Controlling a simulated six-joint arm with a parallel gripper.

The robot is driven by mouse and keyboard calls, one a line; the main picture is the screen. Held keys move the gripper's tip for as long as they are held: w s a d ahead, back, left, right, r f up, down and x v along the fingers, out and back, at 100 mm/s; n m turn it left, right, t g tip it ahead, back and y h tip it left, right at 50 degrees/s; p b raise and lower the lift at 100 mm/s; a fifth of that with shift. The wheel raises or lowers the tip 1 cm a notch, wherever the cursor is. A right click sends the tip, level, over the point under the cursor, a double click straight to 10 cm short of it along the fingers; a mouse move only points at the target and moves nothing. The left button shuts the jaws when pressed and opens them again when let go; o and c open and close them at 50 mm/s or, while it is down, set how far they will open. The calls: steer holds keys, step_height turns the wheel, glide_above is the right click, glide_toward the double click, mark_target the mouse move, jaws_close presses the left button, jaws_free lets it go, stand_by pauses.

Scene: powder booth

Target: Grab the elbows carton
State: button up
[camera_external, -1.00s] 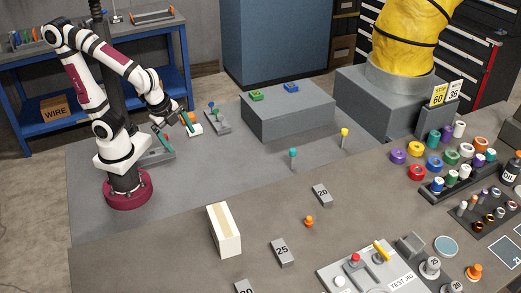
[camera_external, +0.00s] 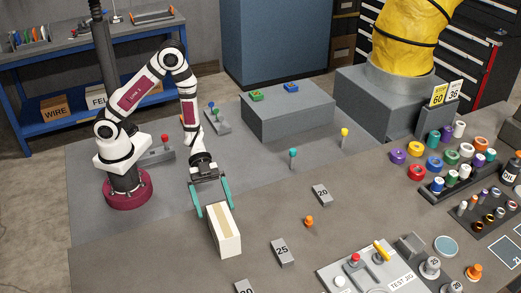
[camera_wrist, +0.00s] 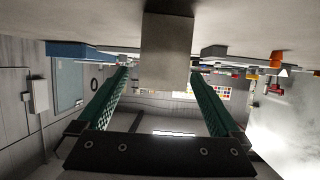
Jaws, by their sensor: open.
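A white carton (camera_external: 228,240) with a tan tape strip along its top stands on the near grey-brown table; no elbows label is readable on it. My gripper (camera_external: 214,208) has its teal fingers spread wide at the carton's far end, one on each side. The fingers point down, and I cannot tell whether either touches the carton. In the wrist view the carton (camera_wrist: 168,48) shows as a pale block between and beyond the two fingers of my gripper (camera_wrist: 159,74). The carton's underside is hidden.
Grey blocks marked 20 (camera_external: 321,195) and 25 (camera_external: 282,252) and a small orange piece (camera_external: 309,221) stand to the carton's right. A test jig (camera_external: 368,270) is at the front right. The table left of the carton is clear.

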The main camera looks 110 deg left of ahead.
mark_target(223, 228)
steer(key=x, duration=0.7)
steer(key=shift+w+d, duration=0.1)
steer(key=shift+w, duration=0.25)
jaws_close()
